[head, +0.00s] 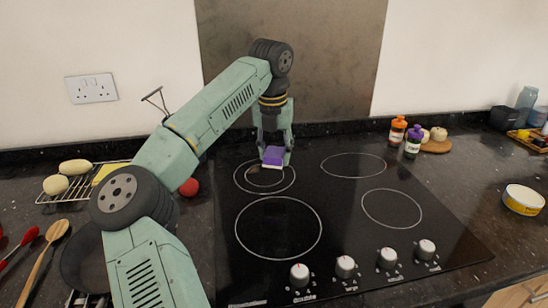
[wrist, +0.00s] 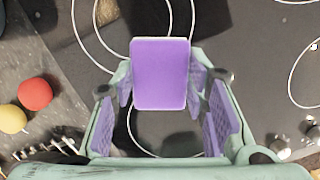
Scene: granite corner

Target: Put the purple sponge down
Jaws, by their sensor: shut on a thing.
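The purple sponge (head: 273,155) is a small block with a pale underside, held at the tips of my gripper (head: 274,146). In the head view it shows over the back left ring of the black hob (head: 335,230). In the wrist view the sponge (wrist: 160,74) sits between the purple-padded fingers of my gripper (wrist: 162,85), which are shut on it. Whether the sponge touches the hob glass I cannot tell.
A red ball (head: 189,187) lies left of the hob, near a wire rack (head: 85,182). Orange (head: 398,130) and purple-capped (head: 413,141) bottles stand behind the hob at right. Several knobs (head: 345,267) line its front. The hob's right half is clear.

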